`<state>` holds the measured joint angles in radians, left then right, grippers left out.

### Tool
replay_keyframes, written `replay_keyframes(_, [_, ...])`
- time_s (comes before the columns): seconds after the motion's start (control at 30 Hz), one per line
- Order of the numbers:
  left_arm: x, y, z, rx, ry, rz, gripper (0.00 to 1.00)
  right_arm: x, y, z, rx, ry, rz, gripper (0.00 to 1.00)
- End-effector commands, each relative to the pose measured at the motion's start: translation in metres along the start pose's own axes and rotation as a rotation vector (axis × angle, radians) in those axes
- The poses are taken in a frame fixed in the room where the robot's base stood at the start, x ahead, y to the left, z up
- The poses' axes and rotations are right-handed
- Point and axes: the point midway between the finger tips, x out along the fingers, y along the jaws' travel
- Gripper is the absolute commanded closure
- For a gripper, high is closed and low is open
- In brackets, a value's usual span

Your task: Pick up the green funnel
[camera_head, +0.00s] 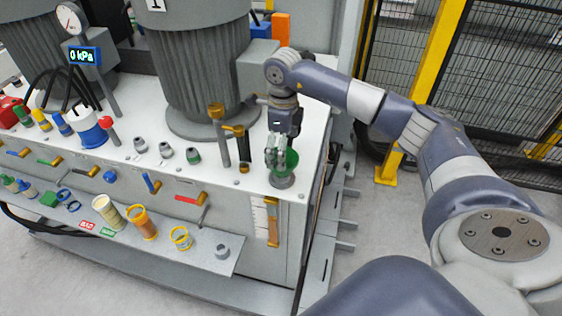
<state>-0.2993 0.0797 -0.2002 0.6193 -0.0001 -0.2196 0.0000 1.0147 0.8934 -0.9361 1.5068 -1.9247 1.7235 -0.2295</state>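The green funnel (291,160) stands over a grey round fitting (282,181) at the right front corner of the white machine top. My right gripper (276,163) points down at the funnel, and its fingers cover the funnel's left part. Green shows mainly to the right of the fingers. I cannot tell whether the fingers are closed on the funnel or only beside it. My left gripper is out of view.
Brass-topped pipes (221,135) stand just left of the gripper. A large grey ribbed motor (205,65) rises behind them. A lower front shelf (200,253) holds cups and small parts. Open floor lies right of the machine, before a yellow post (425,90).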

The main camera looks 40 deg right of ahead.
Motion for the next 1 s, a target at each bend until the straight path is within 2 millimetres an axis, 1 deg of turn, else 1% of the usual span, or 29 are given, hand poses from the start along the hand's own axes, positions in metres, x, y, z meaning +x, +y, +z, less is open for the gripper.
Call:
replay_keyframes(0.07, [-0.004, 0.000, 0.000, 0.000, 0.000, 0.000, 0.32, 0.005, 0.000, 0.001, 0.000, 0.001, 0.002, 0.00])
replay_keyframes(0.23, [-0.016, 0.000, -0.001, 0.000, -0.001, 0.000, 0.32, 0.029, -0.001, 0.003, 0.000, 0.003, 0.005, 0.00])
replay_keyframes(0.3, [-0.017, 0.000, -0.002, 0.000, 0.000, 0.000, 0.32, 0.040, -0.002, 0.003, 0.000, 0.001, 0.003, 0.00])
replay_keyframes(0.4, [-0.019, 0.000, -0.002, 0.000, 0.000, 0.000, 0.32, 0.049, -0.002, 0.003, 0.001, -0.001, 0.002, 0.00])
replay_keyframes(0.5, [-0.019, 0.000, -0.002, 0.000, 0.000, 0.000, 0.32, 0.053, -0.003, 0.003, 0.000, -0.001, 0.001, 0.00])
replay_keyframes(0.67, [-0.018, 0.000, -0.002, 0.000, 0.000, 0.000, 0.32, 0.053, -0.003, 0.004, 0.000, -0.001, 0.001, 0.00])
replay_keyframes(0.77, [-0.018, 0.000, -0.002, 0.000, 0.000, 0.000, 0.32, 0.053, -0.003, 0.004, 0.000, -0.001, 0.001, 0.20])
replay_keyframes(0.8, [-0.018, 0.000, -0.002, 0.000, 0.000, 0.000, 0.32, 0.053, -0.003, 0.004, 0.000, -0.002, 0.001, 0.30])
replay_keyframes(0.83, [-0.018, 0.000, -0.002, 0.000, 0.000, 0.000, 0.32, 0.053, -0.003, 0.004, 0.000, -0.002, 0.001, 0.36])
replay_keyframes(0.87, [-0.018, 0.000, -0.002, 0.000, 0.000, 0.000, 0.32, 0.053, -0.003, 0.004, 0.000, -0.002, 0.001, 0.40])
replay_keyframes(1.0, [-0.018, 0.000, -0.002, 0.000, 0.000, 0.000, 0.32, 0.052, -0.003, 0.004, 0.000, -0.002, 0.001, 0.41])
